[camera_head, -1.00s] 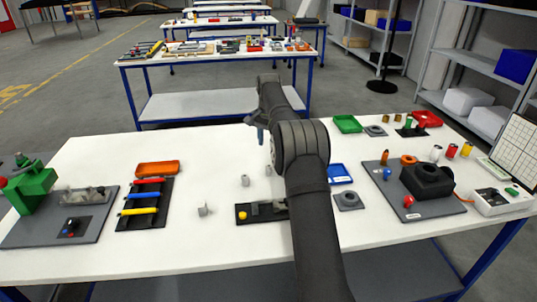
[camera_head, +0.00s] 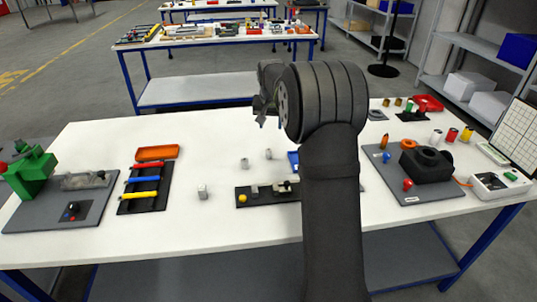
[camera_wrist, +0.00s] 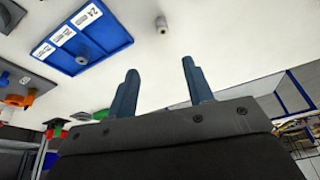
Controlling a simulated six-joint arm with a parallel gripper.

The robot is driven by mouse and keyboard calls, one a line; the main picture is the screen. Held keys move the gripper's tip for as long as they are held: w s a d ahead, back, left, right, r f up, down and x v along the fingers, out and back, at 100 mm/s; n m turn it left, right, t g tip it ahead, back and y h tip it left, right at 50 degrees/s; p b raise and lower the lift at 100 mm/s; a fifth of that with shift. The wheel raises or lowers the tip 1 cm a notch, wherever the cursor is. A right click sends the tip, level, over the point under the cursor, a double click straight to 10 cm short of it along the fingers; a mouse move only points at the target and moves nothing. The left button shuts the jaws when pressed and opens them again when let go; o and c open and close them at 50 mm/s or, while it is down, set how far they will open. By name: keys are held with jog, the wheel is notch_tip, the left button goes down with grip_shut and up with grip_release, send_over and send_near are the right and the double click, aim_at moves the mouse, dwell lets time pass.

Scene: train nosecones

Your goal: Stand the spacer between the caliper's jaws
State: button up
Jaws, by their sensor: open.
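Small grey cylinders that look like spacers stand on the white table: one left of my arm (camera_head: 244,163), one farther right (camera_head: 268,154). A pale grey block-like piece (camera_head: 202,191) stands nearer the front. A dark plate with a yellow knob and grey parts (camera_head: 265,194), perhaps the caliper, lies at the table's front middle, partly behind my arm; its jaws are too small to make out. My gripper (camera_head: 262,117) is above the table's far side; in the wrist view its fingers (camera_wrist: 160,78) are apart and empty. A grey cylinder (camera_wrist: 162,24) shows beyond them.
A blue labelled tray (camera_wrist: 88,42) holds a small grey piece. An orange tray (camera_head: 157,153) and a rack of coloured bars (camera_head: 143,181) lie left. A grey board with a green device (camera_head: 32,172) is far left; a black block (camera_head: 427,164) on a board is right.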

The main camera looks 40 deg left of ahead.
jog(key=s+d+n, duration=0.1)
send_near(268, 150)
jog(key=shift+y, duration=0.3)
jog(key=f, duration=0.1)
jog(key=w+f, duration=0.1)
jog(key=f, duration=0.2)
jog(key=shift+w+f, duration=0.35)
jog(key=shift+f, duration=0.05)
jog(key=shift+a+x, duration=0.2)
jog(key=shift+x, duration=1.15)
jog(key=shift+a+x, duration=0.15)
jog(key=shift+x, duration=1.15)
jog(key=shift+r, duration=0.1)
grip_shut()
